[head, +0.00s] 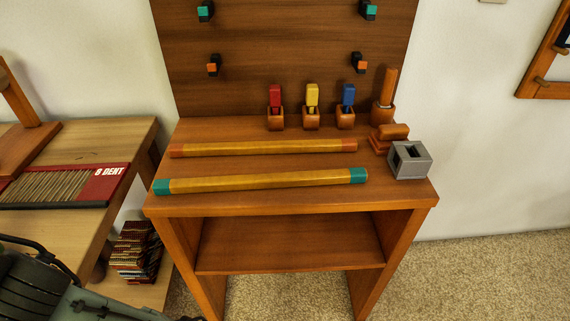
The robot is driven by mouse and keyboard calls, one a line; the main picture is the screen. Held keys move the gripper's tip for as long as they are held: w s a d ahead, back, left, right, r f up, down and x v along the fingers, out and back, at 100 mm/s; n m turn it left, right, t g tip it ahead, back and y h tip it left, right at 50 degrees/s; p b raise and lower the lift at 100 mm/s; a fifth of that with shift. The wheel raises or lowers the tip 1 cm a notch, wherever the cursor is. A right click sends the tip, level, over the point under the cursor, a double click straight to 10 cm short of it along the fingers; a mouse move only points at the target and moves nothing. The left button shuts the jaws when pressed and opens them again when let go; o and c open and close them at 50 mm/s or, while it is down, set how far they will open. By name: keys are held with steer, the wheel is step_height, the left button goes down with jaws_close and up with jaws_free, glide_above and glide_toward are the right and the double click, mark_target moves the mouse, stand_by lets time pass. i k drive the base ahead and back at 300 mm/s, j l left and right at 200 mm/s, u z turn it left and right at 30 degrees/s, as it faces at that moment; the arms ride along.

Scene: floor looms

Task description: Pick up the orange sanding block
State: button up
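The orange sanding block (393,131) appears to be the orange-brown block near the right end of the wooden bench top (230,205). It has a raised upper part and a lower part showing at its left. A grey open box (410,161) stands just in front and hides part of it. I cannot tell whether they touch. My gripper cannot be made out; only dark and grey-green parts of my arm show at the lower left, well away from the block.
Two long bars (262,147) (260,182) lie across the bench. Behind stand red (275,96), yellow (312,95) and blue (348,95) handled tools in holders, and an orange rod (387,87) close behind the block. A back panel (285,50) with pegs rises behind.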

mark_target(380, 141)
steer(key=l+u, duration=0.3)
steer(key=l, duration=1.55)
